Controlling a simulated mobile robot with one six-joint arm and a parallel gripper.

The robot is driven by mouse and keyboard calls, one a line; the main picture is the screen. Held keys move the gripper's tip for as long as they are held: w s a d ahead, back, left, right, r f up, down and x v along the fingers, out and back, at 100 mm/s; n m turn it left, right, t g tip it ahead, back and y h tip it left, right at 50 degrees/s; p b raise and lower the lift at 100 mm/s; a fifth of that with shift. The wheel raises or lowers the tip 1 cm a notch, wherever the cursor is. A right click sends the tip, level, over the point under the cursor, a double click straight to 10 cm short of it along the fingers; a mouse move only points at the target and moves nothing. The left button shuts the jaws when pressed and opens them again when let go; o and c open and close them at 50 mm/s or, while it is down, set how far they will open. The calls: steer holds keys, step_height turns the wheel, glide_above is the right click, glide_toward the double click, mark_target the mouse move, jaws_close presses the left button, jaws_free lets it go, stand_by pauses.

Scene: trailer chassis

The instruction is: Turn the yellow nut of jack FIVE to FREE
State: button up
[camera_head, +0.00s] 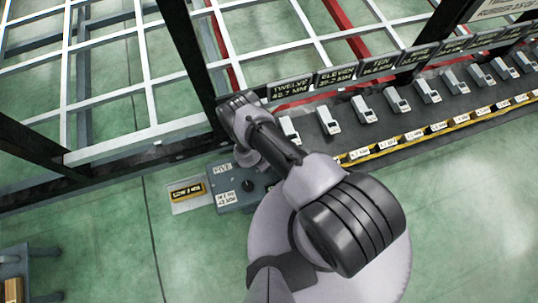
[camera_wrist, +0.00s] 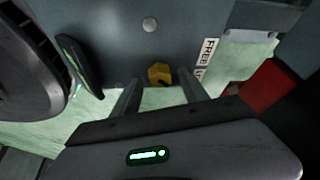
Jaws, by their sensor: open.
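In the wrist view, the yellow nut (camera_wrist: 159,74) sits at the edge of a dark grey panel (camera_wrist: 110,35). A white label reading FREE (camera_wrist: 208,52) is on the panel to the right of the nut. My gripper (camera_wrist: 158,80) is open, with one finger on each side of the nut in the picture; whether either finger touches it I cannot tell. In the head view, a grey box (camera_head: 226,183) has a plate reading FIVE and a white label on it. My arm reaches over beside this box; the nut and my fingers cannot be made out there.
A black knob (camera_head: 249,185) is on the box. A yellow-marked plate (camera_head: 187,191) lies left of it. A row of grey-white units (camera_head: 327,120) runs right behind a yellow-black strip. Steel frame bars (camera_head: 150,90) stand behind. A red part (camera_wrist: 262,88) is right of my fingers.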

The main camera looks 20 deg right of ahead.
steer(key=shift+d+f, duration=0.2)
steer(key=shift+f, duration=0.25)
steer(key=shift+w, duration=0.1)
jaws_close()
